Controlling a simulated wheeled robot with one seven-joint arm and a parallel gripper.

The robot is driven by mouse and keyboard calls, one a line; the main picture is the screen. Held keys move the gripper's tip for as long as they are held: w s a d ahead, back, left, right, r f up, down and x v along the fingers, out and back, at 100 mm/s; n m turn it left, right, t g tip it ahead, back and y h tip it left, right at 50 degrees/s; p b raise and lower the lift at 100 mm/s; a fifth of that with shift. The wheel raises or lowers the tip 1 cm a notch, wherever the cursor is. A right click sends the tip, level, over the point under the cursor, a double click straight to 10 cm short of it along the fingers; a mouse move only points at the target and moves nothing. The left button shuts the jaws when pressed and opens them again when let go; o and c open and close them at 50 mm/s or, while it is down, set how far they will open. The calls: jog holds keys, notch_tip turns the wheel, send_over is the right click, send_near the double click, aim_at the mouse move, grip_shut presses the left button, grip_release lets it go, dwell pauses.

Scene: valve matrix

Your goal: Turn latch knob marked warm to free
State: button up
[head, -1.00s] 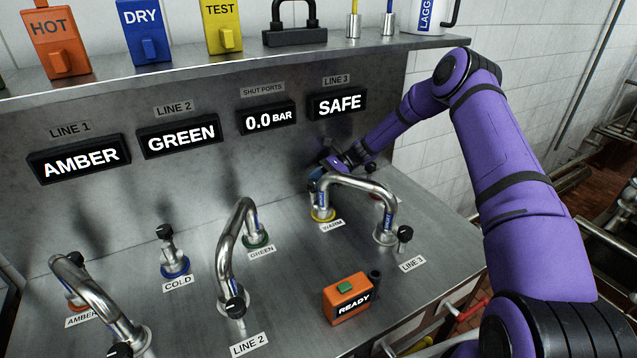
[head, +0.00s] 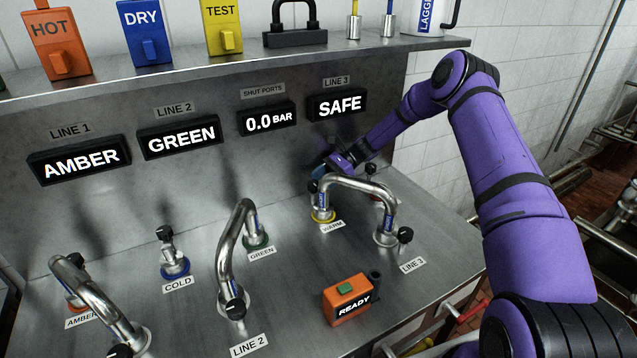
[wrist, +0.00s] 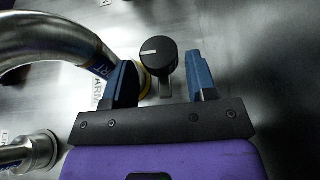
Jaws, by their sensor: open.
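The warm port has a yellow collar (head: 323,216) and a label reading WARM (head: 332,226). Its black latch knob (wrist: 158,56) shows a short white mark pointing left in the wrist view. The knob also shows small in the head view (head: 313,187). My gripper (wrist: 165,75) is open. Its two blue fingers stand on either side of the knob's near side, with the left finger closer to it; contact cannot be told. In the head view my gripper (head: 322,171) is behind the bent pipe (head: 355,183), partly hidden.
The bent pipe runs from the warm port to the LINE 3 port, close left of my fingers in the wrist view. Another black knob (head: 370,169) stands behind it. The steel back panel (head: 285,165) is close. The LINE 3 display (head: 338,104) reads SAFE.

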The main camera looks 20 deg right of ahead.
jog(key=v, duration=0.9)
jog(key=shift+d, duration=0.15)
